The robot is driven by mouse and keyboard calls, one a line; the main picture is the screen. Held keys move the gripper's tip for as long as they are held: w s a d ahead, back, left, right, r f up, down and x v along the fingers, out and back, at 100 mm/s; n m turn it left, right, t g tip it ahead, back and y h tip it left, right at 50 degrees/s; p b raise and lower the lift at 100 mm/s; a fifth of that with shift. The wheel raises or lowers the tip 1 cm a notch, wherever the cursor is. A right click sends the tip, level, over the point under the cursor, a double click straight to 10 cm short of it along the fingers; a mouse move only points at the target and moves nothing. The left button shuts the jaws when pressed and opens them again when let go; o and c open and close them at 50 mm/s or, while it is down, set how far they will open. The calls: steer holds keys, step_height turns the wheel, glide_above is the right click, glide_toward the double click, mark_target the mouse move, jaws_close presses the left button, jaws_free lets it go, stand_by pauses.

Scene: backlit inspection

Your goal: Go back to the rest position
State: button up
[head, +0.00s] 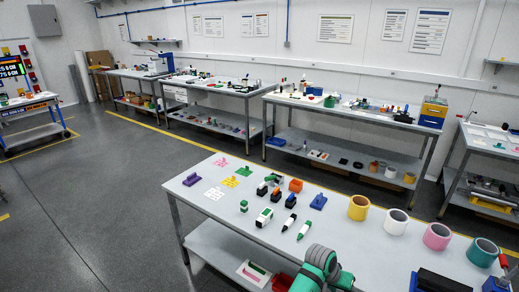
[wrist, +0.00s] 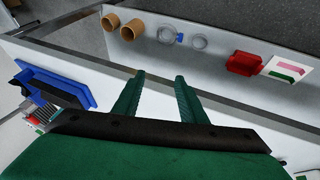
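My gripper (wrist: 160,78) shows in the wrist view with its two green fingers spread apart and nothing between them. It is over the white edge of the near bench. In the head view my green and grey arm rises at the bottom centre, in front of the near bench (head: 345,232); my fingertips cannot be made out there. No object is in my grip.
Yellow (head: 358,208), white (head: 396,222), pink (head: 437,236) and teal (head: 482,252) rolls stand on the near bench. A blue tray (wrist: 55,87) lies left of my fingers. A red bin (wrist: 245,63) sits on the lower shelf. Open floor (head: 90,190) lies left.

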steer(key=s+d+f+n+t+h, duration=0.4)
steer(key=s+d+f, duration=0.1)
steer(key=s, duration=0.4)
steer(key=s+a+f+n+t+y, duration=0.25)
steer(key=s+a+n+t, duration=0.2)
steer(key=s+a, duration=0.7)
steer(key=s+a+r+t+y, duration=0.2)
steer(key=s+a+r+y, duration=0.1)
steer(key=s+a, duration=0.4)
steer(key=s+a+r+t+y, duration=0.1)
steer(key=s+a+r+y, duration=0.1)
steer(key=s+a, duration=0.5)
steer(key=s+a+r+m+t+y, duration=0.1)
steer(key=s+a+r+m+t, duration=0.1)
steer(key=s+a+r, duration=0.6)
step_height(320, 180, up, 3)
steer(key=shift+s+f+y, duration=0.1)
steer(key=shift+s+y, duration=0.25)
steer(key=shift+s, duration=0.45)
steer(key=shift+c, duration=0.9)
